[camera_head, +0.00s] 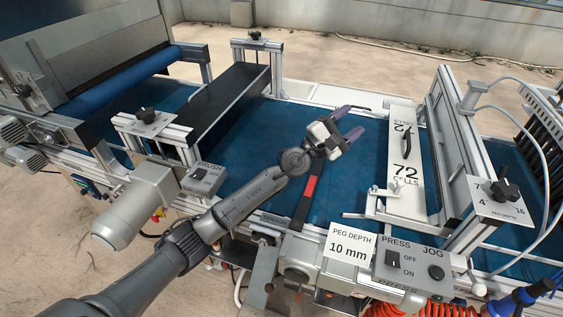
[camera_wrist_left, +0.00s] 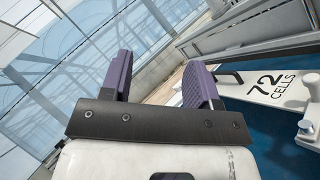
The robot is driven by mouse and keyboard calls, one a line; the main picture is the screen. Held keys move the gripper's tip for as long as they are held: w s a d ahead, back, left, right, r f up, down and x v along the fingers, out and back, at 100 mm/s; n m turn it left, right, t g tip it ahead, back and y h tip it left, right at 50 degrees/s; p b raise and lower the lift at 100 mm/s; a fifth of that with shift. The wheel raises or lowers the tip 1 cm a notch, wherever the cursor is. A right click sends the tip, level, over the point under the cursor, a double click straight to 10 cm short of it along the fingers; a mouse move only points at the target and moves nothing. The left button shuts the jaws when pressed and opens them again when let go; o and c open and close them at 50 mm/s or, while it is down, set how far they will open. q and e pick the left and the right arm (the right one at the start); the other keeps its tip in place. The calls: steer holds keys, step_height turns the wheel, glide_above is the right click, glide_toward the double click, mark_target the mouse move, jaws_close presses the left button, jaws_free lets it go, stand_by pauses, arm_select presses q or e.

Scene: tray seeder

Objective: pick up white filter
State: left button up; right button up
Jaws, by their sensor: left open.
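I cannot make out a thing that is clearly a white filter in either view. My left gripper (camera_head: 357,121) is open over the blue belt, just left of the white plate marked 72 CELLS (camera_head: 405,150). Its two purple fingers are spread with nothing between them, as the left wrist view also shows (camera_wrist_left: 158,75). In that view the white plate (camera_wrist_left: 265,87) lies to the right of the fingers, apart from them. My right gripper is in neither view.
The blue belt (camera_head: 260,145) runs between metal side rails. A red and black bar (camera_head: 307,190) lies below my gripper. A black hopper box (camera_head: 222,105) stands left. The peg press frame (camera_head: 455,150) stands right, and control boxes (camera_head: 408,262) line the front edge.

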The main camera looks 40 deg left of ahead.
arm_select(q)
steer(key=w+d+r+m+g+h, duration=0.2)
steer(key=d+r+m+g+h, duration=0.1)
steer(key=r+m, duration=0.3)
step_height(320, 180, down, 8)
steer(key=a+m+g+y+b, duration=0.1)
steer(key=m+g+y, duration=0.4)
steer(key=m+g, duration=0.25)
steer(key=s+a+f+g+y+b, duration=0.1)
steer(key=s+a+f+g+y, duration=0.15)
steer(key=a, duration=0.35)
steer(key=s+a+f+g+y, duration=0.1)
steer(key=s+a+g+y, duration=0.1)
steer(key=a+y, duration=0.35)
steer(key=s+a+f+g+y+b, duration=0.1)
steer(key=s+a+f+g, duration=0.15)
steer(key=a, duration=0.55)
steer(key=shift+n, duration=0.35)
steer(key=b+x, duration=0.1)
steer(key=x, duration=0.2)
steer(key=b+x, duration=0.1)
steer(key=x, duration=0.3)
steer(key=w+b+x, duration=0.1)
steer(key=b+x, duration=0.1)
steer(key=x, duration=0.2)
steer(key=shift+w+r, duration=0.1)
steer(key=shift+b+x, duration=0.3)
steer(key=shift+x, duration=0.5)
